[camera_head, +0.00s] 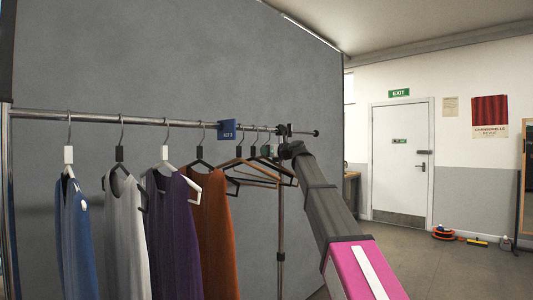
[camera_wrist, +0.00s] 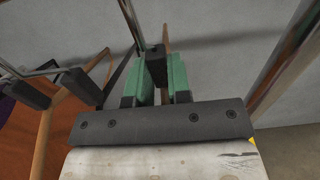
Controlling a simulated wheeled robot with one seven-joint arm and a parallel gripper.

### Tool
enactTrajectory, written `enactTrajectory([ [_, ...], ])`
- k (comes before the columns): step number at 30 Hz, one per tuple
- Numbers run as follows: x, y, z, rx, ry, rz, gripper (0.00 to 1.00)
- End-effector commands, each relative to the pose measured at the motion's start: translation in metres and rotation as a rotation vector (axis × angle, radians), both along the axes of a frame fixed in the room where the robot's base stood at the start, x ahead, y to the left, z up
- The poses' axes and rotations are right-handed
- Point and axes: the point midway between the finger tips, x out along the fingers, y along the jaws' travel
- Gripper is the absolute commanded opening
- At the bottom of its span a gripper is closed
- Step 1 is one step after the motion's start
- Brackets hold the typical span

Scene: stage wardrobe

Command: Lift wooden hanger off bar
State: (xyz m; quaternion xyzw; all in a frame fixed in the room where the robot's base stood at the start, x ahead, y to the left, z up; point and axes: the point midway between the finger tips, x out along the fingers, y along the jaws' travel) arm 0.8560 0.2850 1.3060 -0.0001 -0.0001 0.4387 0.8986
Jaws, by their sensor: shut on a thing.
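My gripper (camera_head: 272,150) is at the right end of the rack's bar (camera_head: 90,117), just below it. In the wrist view its green fingers (camera_wrist: 162,82) are shut on the dark neck block (camera_wrist: 155,58) of a hanger. A strip of wood (camera_wrist: 166,37) shows beyond this block, so the held one looks like a wooden hanger. Whether the hook rests on the bar is not clear. Another wooden hanger (camera_head: 233,162) hangs empty just to the left in the head view.
An orange garment (camera_head: 216,235), purple, white and blue ones hang farther left. A blue tag (camera_head: 227,130) is on the bar. A grey wall (camera_head: 180,60) stands behind. Floor toward the door (camera_head: 401,160) is largely open.

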Motion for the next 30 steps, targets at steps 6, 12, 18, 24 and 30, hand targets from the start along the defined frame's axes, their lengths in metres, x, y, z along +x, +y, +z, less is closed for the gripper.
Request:
enactTrajectory([
  [6,0.000,0.000,0.008,0.001,-0.001,0.000,0.00],
  [12,0.001,0.000,0.014,0.001,0.001,0.000,0.00],
  [18,0.000,0.000,0.021,0.000,0.000,0.000,0.00],
  [24,0.000,0.000,0.029,-0.001,-0.001,0.000,0.00],
  [30,0.000,0.000,0.032,0.000,0.000,0.000,0.00],
])
